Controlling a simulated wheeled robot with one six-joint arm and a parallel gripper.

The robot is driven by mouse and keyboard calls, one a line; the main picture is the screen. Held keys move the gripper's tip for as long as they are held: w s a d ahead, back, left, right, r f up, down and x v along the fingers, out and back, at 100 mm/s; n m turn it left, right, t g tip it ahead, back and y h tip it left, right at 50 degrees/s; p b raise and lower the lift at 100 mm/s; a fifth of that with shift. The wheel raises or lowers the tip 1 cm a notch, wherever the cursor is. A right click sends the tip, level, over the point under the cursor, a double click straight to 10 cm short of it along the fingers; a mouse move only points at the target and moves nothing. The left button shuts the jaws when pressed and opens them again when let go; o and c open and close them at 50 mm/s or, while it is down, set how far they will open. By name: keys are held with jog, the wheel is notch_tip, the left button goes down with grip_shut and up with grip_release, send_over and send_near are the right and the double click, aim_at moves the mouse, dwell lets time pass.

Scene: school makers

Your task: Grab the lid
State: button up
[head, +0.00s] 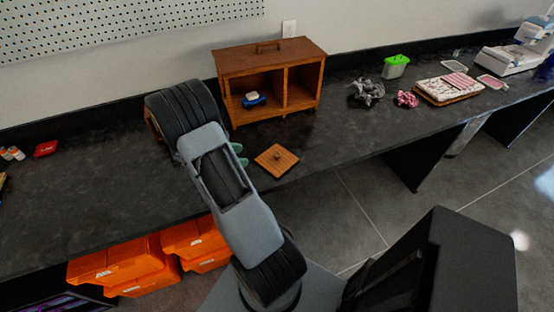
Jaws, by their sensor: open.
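The lid (283,163) is a square brown wooden plate with a small round knob on top. It lies flat on the dark counter near its front edge, in the middle of the head view. My gripper (241,155) is just left of the lid, mostly hidden behind my arm. Only its greenish fingertips show; they are apart and open, with no object seen between them. I cannot tell their exact height above the counter.
A wooden two-compartment cabinet (270,53) stands behind the lid, with a blue and white item (253,99) inside. A wooden object (152,122) is mostly hidden behind my arm.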

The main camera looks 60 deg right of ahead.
send_near(274, 155)
jog(key=x, duration=0.4)
jog(key=shift+w+p, duration=0.1)
jog(key=shift+p, duration=0.3)
jog(key=shift+p+x, duration=0.7)
jog(key=shift+x, duration=2.6)
jog(key=c, duration=1)
jog(key=shift+r, duration=0.1)
